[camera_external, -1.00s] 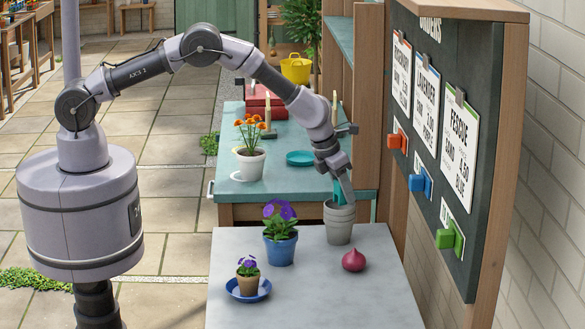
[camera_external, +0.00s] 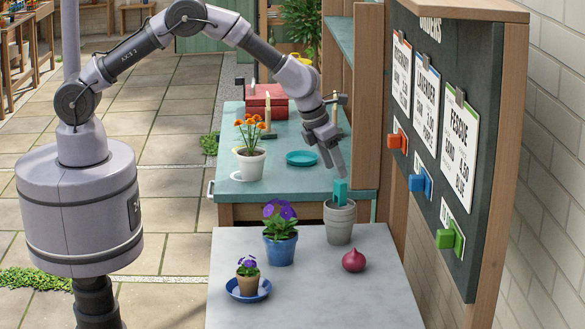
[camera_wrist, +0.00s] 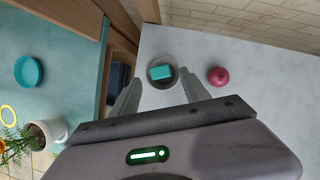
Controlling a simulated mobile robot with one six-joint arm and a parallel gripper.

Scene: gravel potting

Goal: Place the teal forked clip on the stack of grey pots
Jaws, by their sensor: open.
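The teal forked clip (camera_external: 340,192) stands upright in the mouth of the stack of grey pots (camera_external: 340,224), its upper part showing above the rim. How it is seated inside is hidden. In the wrist view the teal clip (camera_wrist: 161,72) lies within the round rim of the grey pots (camera_wrist: 150,79). My gripper (camera_external: 332,170) is open and empty, a little above and to the left of the clip, apart from it. In the wrist view its two fingers (camera_wrist: 162,95) are spread, with the pots beyond them.
A red onion (camera_external: 353,260) lies just right of the pots on the pale table (camera_external: 330,300). A blue pot with purple flowers (camera_external: 280,248) and a small pot on a blue saucer (camera_external: 264,291) stand left. The upright board (camera_external: 440,130) rises at right.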

